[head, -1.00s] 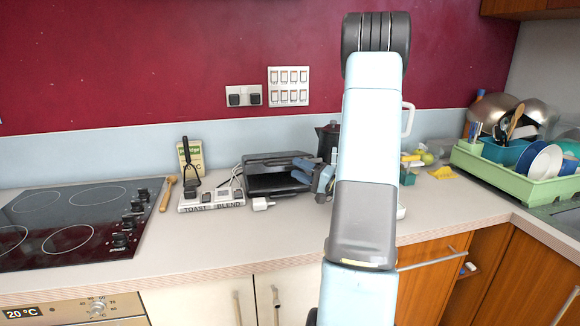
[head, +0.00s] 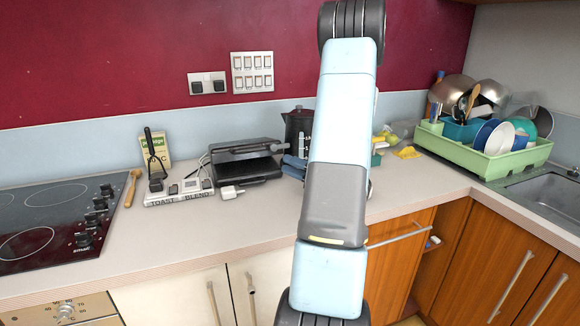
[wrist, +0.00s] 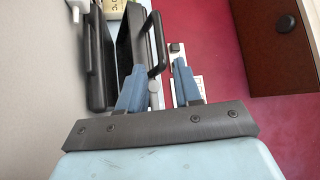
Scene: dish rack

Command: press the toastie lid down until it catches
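The toastie maker stands on the worktop left of my arm in the head view. Its dark lid (head: 236,149) is raised a little, with a gap above the base (head: 250,172). In the wrist view the lid (wrist: 140,48) and base (wrist: 97,60) show as two dark slabs apart, with a black loop handle (wrist: 160,45) on the lid. My gripper (wrist: 160,66) is open, its blue fingers spread, and the handle's near end shows close to the left finger. I cannot tell whether they touch. In the head view my gripper (head: 292,164) is at the toastie maker's right side, partly hidden by my arm.
A dark kettle (head: 298,125) stands behind my gripper. A switch block marked TOAST and BLEND (head: 180,192) and a white plug (head: 230,192) are to the left and front. The hob (head: 50,215) is far left, the green dish rack (head: 485,155) right. The front worktop is clear.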

